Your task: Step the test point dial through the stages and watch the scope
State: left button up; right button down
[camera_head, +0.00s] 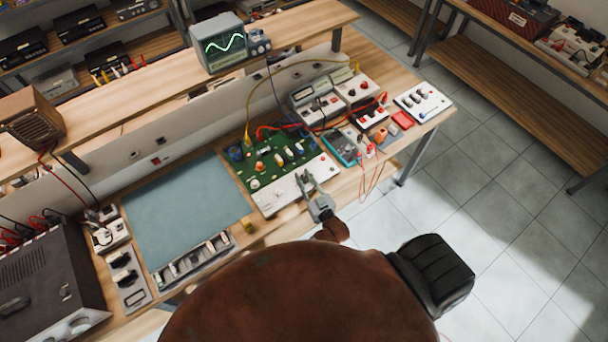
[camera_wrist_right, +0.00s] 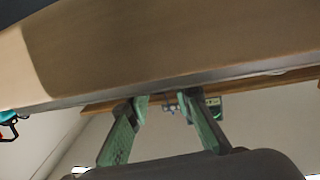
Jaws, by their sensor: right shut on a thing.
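A green circuit board (camera_head: 262,170) lies on the bench with a white panel (camera_head: 270,199) along its front edge. My right gripper (camera_head: 303,179) reaches this panel from the front and is shut on a small part there, taken to be the test point dial. The fingers hide the dial, so its setting cannot be read. In the right wrist view the two fingertips (camera_wrist_right: 164,100) stand a little apart, and what lies between them is unclear. The scope (camera_head: 222,45) stands on the raised shelf, its screen showing a bright wavy trace. My left gripper is not in view.
A teal multimeter (camera_head: 345,146) and red leads lie right of the board. A blue-grey mat (camera_head: 187,208) lies clear to its left, with a tool tray (camera_head: 196,260) along its front. A dark instrument (camera_head: 45,275) stands at far left. Open floor lies at right.

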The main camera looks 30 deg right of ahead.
jog(key=shift+m+h+p, duration=0.3)
jog(key=shift+m+h, duration=0.2)
jog(key=shift+h, duration=0.3)
jog(key=c, duration=1.7)
grip_release()
jog(key=shift+s, duration=0.1)
jog(key=shift+s, duration=0.4)
jog(key=s, duration=0.3)
jog(key=s+a, duration=0.1)
jog(key=s, duration=0.3)
jog(key=s+a, duration=0.1)
jog(key=s, duration=0.2)
jog(key=shift+s, duration=0.4)
